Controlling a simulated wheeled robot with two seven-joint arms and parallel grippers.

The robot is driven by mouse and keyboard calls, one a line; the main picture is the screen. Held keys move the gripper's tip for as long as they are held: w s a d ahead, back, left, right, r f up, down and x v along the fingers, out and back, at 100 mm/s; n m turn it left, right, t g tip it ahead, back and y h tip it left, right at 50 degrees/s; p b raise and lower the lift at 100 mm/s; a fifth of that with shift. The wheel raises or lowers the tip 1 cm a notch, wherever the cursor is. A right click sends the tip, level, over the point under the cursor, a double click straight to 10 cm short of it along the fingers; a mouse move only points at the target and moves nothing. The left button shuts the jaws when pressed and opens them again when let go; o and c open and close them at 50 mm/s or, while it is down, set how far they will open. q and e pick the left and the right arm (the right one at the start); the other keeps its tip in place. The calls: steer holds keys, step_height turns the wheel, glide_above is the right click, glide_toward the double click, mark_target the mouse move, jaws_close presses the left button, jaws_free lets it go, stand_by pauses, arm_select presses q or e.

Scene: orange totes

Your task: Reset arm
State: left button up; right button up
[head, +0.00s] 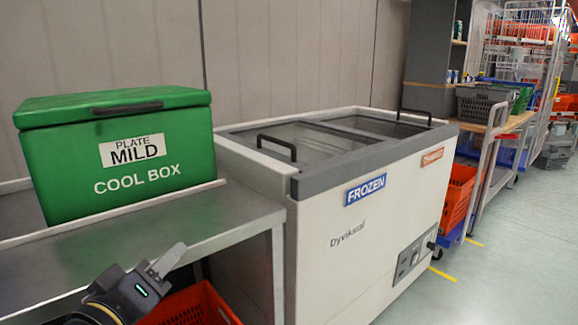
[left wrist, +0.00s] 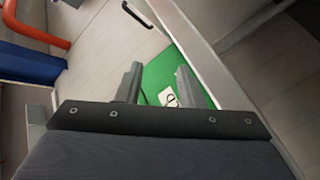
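My left gripper (head: 163,262) shows at the bottom left of the head view, in front of the metal table's front edge. In the left wrist view its two fingers (left wrist: 159,72) stand apart with nothing between them. Behind them is part of a green box (left wrist: 160,85) with a white label. The green cool box (head: 120,150), lid shut, stands on the metal table (head: 200,235) in the head view, beyond the gripper and apart from it. My right gripper is in neither view.
A white chest freezer (head: 350,255) with dark handles stands right of the table. An orange tote (head: 195,305) sits low beside my left gripper, partly hidden. Orange totes (head: 460,195) and a cart with a grey basket (head: 480,103) stand further right. Floor (head: 500,260) at right is clear.

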arm_select(q)
steer(key=s+a+f+m+g+p, duration=0.1)
steer(key=s+f+m+g, duration=0.1)
steer(key=s+f+g, duration=0.55)
steer(key=s+a+f+m+g, duration=0.2)
steer(key=s+f+m+g, duration=0.15)
steer(key=s+f, duration=0.7)
step_height(320, 180, up, 35)
steer(key=w+p, duration=0.3)
steer(key=p, duration=3.4)
steer(key=shift+d+f+n+g, duration=0.15)
steer(key=shift+d+n+g, duration=0.15)
steer(key=shift+n, duration=0.15)
